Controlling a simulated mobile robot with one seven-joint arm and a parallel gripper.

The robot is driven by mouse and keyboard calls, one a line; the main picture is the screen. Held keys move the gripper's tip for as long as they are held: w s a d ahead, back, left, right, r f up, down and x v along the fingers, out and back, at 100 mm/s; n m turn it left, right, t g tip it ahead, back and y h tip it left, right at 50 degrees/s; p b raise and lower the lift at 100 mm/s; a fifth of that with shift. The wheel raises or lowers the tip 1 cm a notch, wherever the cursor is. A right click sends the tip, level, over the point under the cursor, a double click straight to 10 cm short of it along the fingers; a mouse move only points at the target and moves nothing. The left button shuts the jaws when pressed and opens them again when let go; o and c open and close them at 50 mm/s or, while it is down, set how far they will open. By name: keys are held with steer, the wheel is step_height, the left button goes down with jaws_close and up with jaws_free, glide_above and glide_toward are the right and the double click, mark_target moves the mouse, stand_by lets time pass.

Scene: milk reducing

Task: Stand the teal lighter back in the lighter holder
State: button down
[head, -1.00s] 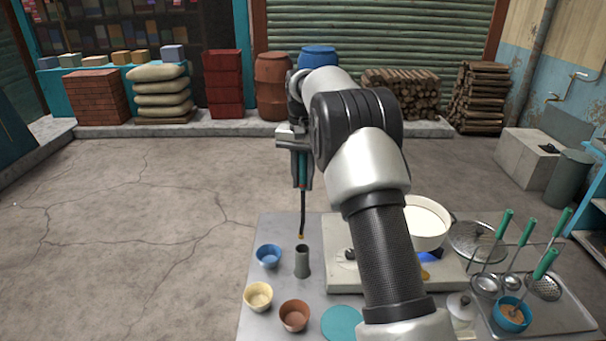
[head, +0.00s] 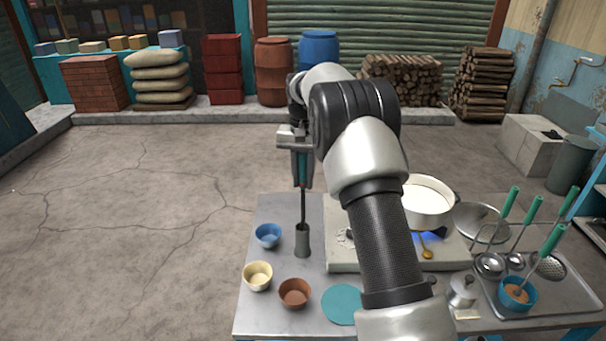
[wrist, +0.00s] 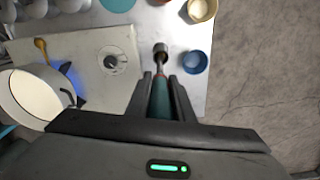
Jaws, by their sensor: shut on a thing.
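The teal lighter (wrist: 160,103) is clamped between the two dark fingers of my gripper (wrist: 164,80), with its long dark shaft pointing down. In the head view my gripper (head: 302,182) is above the grey cylindrical lighter holder (head: 302,242), and the lighter hangs upright. The shaft reaches the holder's mouth and its tip is out of sight there, seemingly inside. In the wrist view the holder (wrist: 161,47) lies in line with the shaft. The teal handle is still well above the holder.
A blue bowl (head: 268,235), a cream bowl (head: 257,275) and a brown bowl (head: 294,292) stand near the holder. The stove with a white pot of milk (head: 427,203) and blue flame is to the right. A teal disc (head: 342,303) lies in front.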

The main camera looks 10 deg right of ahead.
steer(key=shift+f+b, duration=0.85)
steer(key=shift+f, duration=1.35)
steer(key=c, duration=1.5)
jaws_free()
steer(key=shift+o, duration=0.2)
step_height(320, 180, up, 17)
steer(key=shift+r+p, duration=0.2)
steer(key=shift+p, duration=0.8)
